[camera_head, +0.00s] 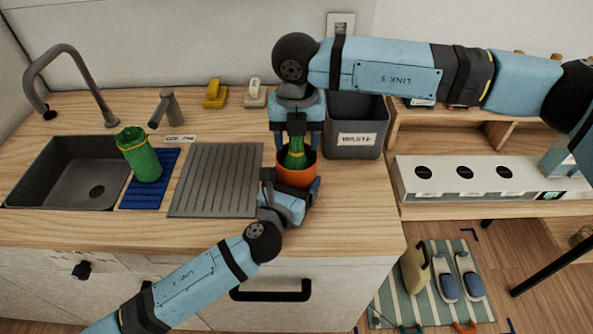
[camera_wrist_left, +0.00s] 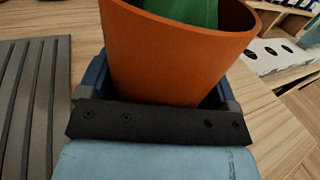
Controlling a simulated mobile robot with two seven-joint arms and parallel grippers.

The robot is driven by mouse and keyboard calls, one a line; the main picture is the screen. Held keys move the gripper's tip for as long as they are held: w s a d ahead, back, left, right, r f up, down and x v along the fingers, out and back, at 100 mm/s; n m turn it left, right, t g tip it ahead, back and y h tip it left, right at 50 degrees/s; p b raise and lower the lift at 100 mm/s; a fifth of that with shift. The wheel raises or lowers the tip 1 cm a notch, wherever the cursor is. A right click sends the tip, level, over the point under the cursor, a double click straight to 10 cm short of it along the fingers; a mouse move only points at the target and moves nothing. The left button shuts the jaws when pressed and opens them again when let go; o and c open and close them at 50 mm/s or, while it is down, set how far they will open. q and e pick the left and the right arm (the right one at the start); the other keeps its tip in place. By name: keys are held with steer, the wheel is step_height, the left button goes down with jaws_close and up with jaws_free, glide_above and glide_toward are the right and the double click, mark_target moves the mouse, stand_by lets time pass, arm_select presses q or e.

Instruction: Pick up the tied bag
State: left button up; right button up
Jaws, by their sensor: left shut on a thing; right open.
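A green tied bag (camera_head: 294,160) with a narrow neck and a yellowish band sits inside an orange bin (camera_head: 295,179) on the wooden counter. Its green side also shows inside the orange bin (camera_wrist_left: 165,60) in the left wrist view. My left gripper (camera_head: 292,187) is shut on the orange bin, with its fingers on either side of the wall. My right gripper (camera_head: 296,134) points down from above, open, with its fingers on either side of the bag's neck. I cannot tell whether they touch it. The bag's lower part is hidden in the bin.
A grey bin marked WASTE (camera_head: 357,137) stands just right of my right gripper. A ribbed grey drainboard (camera_head: 215,180) is to the left. The front right counter is clear.

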steer(key=shift+f, duration=0.15)
steer(key=shift+c, duration=0.5)
jaws_close()
step_height(320, 180, up, 18)
stand_by(0.3)
arm_select(q)
steer(key=o, duration=0.9)
